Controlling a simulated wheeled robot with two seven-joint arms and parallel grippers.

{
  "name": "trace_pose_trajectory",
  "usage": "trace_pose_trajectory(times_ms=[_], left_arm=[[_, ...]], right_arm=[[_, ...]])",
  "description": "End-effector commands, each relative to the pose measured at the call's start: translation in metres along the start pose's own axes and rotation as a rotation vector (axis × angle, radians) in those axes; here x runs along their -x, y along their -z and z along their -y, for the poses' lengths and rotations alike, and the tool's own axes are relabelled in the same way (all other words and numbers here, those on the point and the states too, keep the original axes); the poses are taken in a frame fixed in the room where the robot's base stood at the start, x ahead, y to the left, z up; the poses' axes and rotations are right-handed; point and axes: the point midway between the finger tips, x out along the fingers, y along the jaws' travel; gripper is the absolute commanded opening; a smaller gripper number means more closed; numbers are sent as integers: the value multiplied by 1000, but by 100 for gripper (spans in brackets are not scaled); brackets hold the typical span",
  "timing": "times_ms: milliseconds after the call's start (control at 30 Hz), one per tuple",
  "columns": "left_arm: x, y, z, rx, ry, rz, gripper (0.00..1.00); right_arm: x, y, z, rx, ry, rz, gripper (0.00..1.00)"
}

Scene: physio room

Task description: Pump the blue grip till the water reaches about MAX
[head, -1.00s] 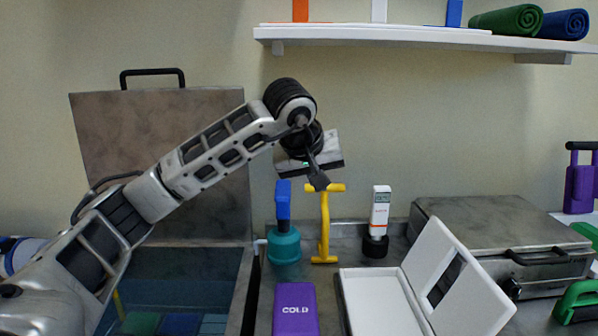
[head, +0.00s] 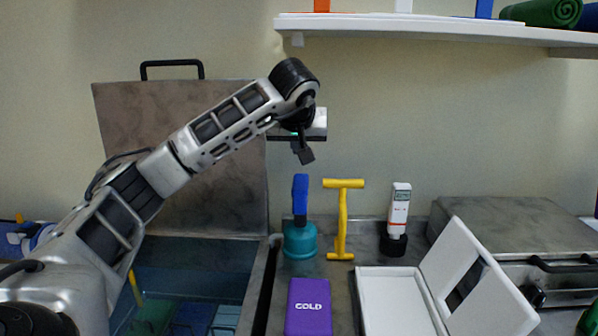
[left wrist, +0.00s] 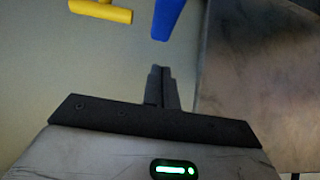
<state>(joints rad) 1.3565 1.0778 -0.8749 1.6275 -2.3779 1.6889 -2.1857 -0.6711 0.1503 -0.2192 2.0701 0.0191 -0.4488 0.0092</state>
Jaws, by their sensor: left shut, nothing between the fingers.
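The blue grip (head: 300,194) stands upright on a teal pump body (head: 299,241) beside the metal water tank (head: 256,290). My left gripper (head: 306,156) is shut and empty. In the head view it is just above the top of the blue grip, with a small gap. In the left wrist view the shut fingers (left wrist: 161,74) point toward the blue grip (left wrist: 168,16), which is apart from them. Bluish water (head: 190,282) shows in the tank. I cannot make out a MAX mark. My right gripper is not in view.
A yellow T-handle (head: 343,215) stands close right of the pump, then a white meter (head: 399,210) in a black base. A purple COLD pack (head: 308,307) and an open white box (head: 388,300) lie in front. The tank's raised lid (head: 215,205) stands behind my left arm.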

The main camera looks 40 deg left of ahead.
Motion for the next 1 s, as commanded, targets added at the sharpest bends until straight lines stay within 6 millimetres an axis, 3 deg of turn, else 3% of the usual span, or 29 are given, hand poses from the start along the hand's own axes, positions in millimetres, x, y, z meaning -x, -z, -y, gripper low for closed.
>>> trace_pose_trajectory(times_ms=[200,300,533,1000], left_arm=[[-47,0,0,0,1,3,0],[-59,-14,0,-4,1,3,0],[-72,-27,0,-1,0,0,0],[-77,-32,0,-1,-1,0,0]], right_arm=[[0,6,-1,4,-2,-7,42],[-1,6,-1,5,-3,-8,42],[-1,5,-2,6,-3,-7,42],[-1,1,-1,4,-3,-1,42]])
